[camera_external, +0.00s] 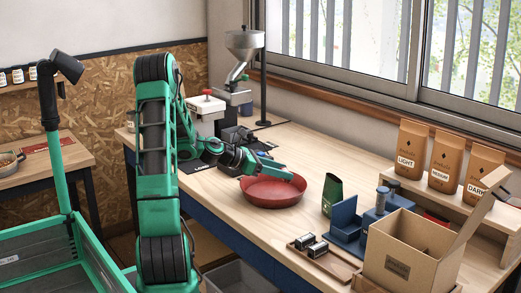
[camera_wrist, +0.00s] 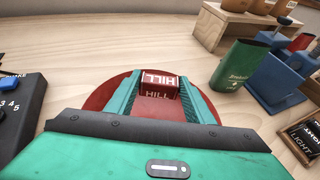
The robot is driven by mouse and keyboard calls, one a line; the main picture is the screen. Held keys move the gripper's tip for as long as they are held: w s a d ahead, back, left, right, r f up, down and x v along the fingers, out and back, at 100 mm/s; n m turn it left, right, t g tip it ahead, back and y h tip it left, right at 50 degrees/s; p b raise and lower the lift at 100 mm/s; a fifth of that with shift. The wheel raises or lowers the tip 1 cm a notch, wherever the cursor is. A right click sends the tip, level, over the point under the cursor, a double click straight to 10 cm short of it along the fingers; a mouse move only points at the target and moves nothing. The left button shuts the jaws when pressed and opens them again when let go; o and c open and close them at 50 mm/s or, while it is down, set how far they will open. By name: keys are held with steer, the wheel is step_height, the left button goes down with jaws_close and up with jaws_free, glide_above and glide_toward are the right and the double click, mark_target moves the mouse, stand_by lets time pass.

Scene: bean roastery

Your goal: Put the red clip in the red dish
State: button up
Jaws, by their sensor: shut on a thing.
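The red dish (camera_external: 273,193) is round and shallow and stands on the wooden workbench. In the wrist view the red dish (camera_wrist: 104,92) spreads out behind and below my fingers. My gripper (camera_external: 272,165) is over the dish's far side in the outside view. In the wrist view my gripper (camera_wrist: 160,92) is shut on the red clip (camera_wrist: 158,83), which sits between the two teal fingers and bears white "HILL" lettering. The clip cannot be made out in the outside view. The gap between clip and dish floor cannot be told.
Coffee bags (camera_external: 410,149) stand on a shelf behind. A grinder (camera_external: 243,55) stands at the back left.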

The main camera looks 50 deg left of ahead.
mark_target(286, 194)
steer(key=shift+w+d+f, duration=0.65)
steer(key=shift+w+d, duration=0.05)
steer(key=shift+d, duration=0.05)
steer(key=shift+f, duration=1.95)
steer(key=o, duration=1)
steer(key=v, duration=1.2)
steer(key=shift+a, duration=0.1)
